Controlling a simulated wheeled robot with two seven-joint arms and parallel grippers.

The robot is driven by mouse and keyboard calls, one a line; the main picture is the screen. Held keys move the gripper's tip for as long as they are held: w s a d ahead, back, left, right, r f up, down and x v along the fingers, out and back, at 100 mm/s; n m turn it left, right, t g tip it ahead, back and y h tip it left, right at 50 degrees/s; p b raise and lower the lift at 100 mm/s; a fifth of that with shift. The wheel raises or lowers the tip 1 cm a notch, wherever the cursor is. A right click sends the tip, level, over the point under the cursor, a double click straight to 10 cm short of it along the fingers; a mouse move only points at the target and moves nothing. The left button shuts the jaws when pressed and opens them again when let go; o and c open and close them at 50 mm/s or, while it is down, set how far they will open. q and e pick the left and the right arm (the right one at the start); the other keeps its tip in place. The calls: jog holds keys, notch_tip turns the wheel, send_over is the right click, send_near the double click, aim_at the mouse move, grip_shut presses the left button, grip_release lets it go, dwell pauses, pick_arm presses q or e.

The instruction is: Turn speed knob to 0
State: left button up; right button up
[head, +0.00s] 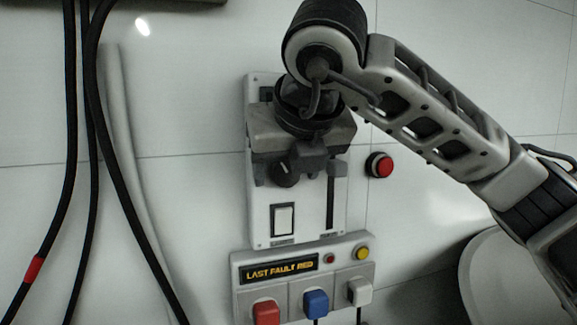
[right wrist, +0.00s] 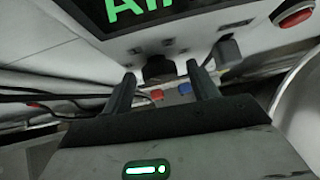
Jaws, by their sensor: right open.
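The speed knob (head: 285,174) is a dark round knob with a pale mark, on a white wall panel (head: 257,215). My right gripper (head: 296,172) is open in front of the panel and hides much of its upper part. In the right wrist view, the two fingers of my right gripper (right wrist: 162,74) stand apart on either side of the dark knob (right wrist: 158,68). I cannot tell whether they touch it. My left gripper is not in view.
A slider slot (head: 330,205) and a white rocker switch (head: 283,219) are on the panel. A red button (head: 380,165) is to its right. Below is a box with a display (head: 279,270) and red, blue and white plugs. Black cables (head: 70,130) hang at left.

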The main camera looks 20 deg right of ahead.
jog(key=c, duration=1)
